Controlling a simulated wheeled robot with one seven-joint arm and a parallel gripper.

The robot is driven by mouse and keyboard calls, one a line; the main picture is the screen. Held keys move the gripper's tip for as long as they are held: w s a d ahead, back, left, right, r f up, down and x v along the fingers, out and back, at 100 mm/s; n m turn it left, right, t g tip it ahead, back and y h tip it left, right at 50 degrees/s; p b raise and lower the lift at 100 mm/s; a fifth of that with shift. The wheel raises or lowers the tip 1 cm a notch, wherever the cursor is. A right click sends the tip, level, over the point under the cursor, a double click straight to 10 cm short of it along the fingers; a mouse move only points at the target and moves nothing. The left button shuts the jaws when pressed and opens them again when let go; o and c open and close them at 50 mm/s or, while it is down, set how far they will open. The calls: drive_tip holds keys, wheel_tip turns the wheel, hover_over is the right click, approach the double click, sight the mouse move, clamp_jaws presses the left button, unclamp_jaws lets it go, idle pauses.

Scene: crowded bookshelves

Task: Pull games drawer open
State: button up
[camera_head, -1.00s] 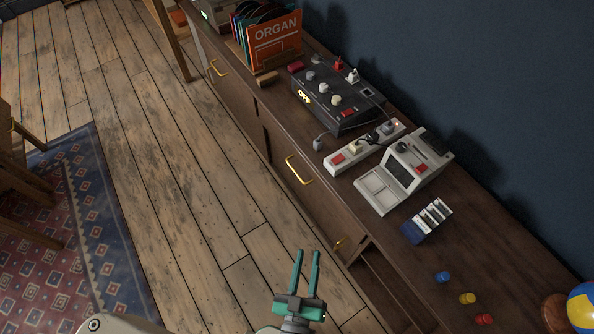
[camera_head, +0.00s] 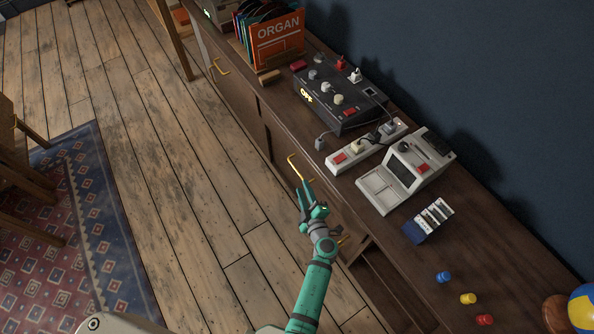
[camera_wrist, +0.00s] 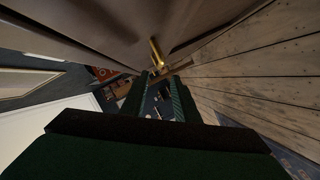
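A brown wooden drawer front (camera_head: 328,203) with a gold bar handle (camera_head: 293,166) is in the cabinet side below the counter. It looks closed; no label naming games is visible. My gripper (camera_head: 303,187) is at the lower end of this handle, pointing up along the cabinet face. In the wrist view, the gold handle (camera_wrist: 156,52) shows just beyond the fingertips (camera_wrist: 160,80), near the gap between them. The fingers are apart with nothing seen held between them. Whether they touch the handle cannot be told.
Another gold handle (camera_head: 222,67) is farther along the cabinet. A black control box (camera_head: 340,100), a grey console (camera_head: 400,175) and small cartridges (camera_head: 430,220) stand on the counter. The wooden floor (camera_head: 200,200) beside the cabinet is clear; a patterned rug (camera_head: 90,240) lies left.

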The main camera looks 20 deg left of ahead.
sight(298, 173)
drive_tip(key=x, duration=1)
drive_tip(key=shift+w+a+f, duration=0.15)
drive_tip(key=shift+w, duration=0.2)
clamp_jaws()
